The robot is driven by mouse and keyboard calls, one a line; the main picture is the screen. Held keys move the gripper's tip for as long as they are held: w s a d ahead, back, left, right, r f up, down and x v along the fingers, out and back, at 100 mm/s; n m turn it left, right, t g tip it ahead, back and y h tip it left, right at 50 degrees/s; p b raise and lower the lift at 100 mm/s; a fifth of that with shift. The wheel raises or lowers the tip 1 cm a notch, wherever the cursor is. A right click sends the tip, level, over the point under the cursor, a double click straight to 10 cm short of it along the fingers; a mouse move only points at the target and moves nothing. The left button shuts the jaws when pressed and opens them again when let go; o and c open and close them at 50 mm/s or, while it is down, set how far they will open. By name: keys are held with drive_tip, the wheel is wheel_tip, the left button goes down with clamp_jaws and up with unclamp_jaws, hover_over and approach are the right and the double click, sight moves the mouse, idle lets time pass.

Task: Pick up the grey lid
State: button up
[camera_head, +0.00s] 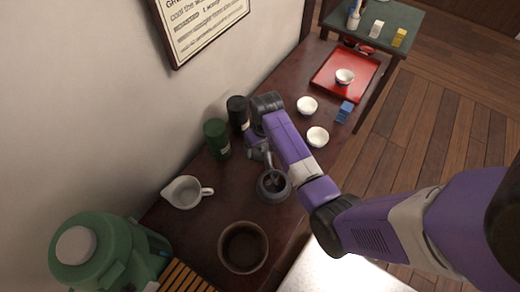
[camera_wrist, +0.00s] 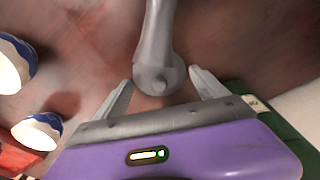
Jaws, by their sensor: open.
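My gripper (camera_wrist: 160,77) is open and empty. In the head view my gripper (camera_head: 257,143) is low over the table beside the grey teapot (camera_head: 273,187), which is uncovered and has its handle towards my gripper. The lid is small and mostly hidden by my arm there.
A green canister (camera_head: 217,139) and black canister (camera_head: 238,112) stand close to my gripper. A white pitcher (camera_head: 184,192), brown bowl (camera_head: 243,248), white bowls (camera_head: 307,106) (camera_head: 318,136), blue block (camera_head: 345,111) and red tray (camera_head: 328,87) are on the dark table.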

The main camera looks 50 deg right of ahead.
drive_tip(key=c, duration=1.6)
drive_tip(key=shift+s+f, duration=0.1)
drive_tip(key=shift+c, duration=0.8)
